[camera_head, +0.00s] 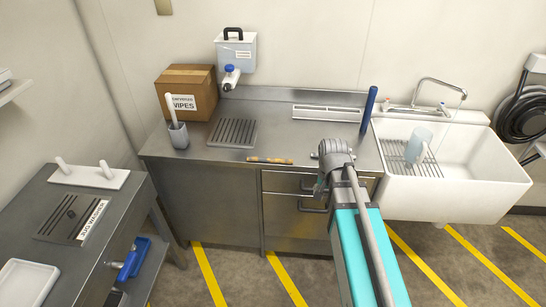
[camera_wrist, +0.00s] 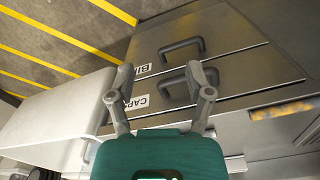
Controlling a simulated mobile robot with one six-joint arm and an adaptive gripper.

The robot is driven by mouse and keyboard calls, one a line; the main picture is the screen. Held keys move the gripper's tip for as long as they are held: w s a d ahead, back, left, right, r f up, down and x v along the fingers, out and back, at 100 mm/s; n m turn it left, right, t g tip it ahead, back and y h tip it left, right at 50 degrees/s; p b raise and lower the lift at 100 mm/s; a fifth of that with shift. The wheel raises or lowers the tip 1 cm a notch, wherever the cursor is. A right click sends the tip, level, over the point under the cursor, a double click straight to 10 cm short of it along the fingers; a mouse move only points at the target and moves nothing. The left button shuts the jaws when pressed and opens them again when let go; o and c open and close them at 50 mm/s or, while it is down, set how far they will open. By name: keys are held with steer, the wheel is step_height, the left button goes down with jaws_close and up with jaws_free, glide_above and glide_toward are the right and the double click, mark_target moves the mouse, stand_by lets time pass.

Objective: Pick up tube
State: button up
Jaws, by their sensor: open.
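A dark blue upright tube (camera_head: 368,110) stands at the right end of the steel counter, beside the sink. A white tube-like piece with a blue knob (camera_head: 231,76) is at the wall container; I cannot tell which one the task means. My gripper (camera_head: 321,181) is in front of the counter, near its front edge and left of the blue tube. In the wrist view my gripper (camera_wrist: 160,78) is open and empty, its fingers spread in front of the drawer fronts. Neither tube can be made out in the wrist view.
A tan-handled tool (camera_head: 270,160) lies along the counter's front edge, also in the wrist view (camera_wrist: 284,108). Drawer handles (camera_wrist: 183,48) stick out before my gripper. A white sink (camera_head: 458,180) is right, a cardboard box (camera_head: 187,77) back left, a side table (camera_head: 75,210) left.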

steer(key=w+a+r+m+p, duration=0.3)
steer(key=w+a+m, duration=0.1)
steer(key=w+a, duration=0.15)
steer(key=w+a+r+m+p, duration=0.3)
steer(key=w+a+r+m, duration=0.1)
steer(key=w, duration=0.3)
step_height(320, 180, up, 4)
steer(key=m+p, duration=0.4)
steer(key=m, duration=0.2)
glide_above(270, 159)
steer(key=shift+w+f, duration=0.1)
steer(key=shift+f, duration=0.15)
step_height(270, 159, down, 8)
steer(key=b, duration=0.9)
steer(key=shift+f, duration=0.2)
steer(key=shift+f+b, duration=2.55)
steer(key=shift+f, duration=0.05)
steer(key=shift+c, duration=0.2)
jaws_close()
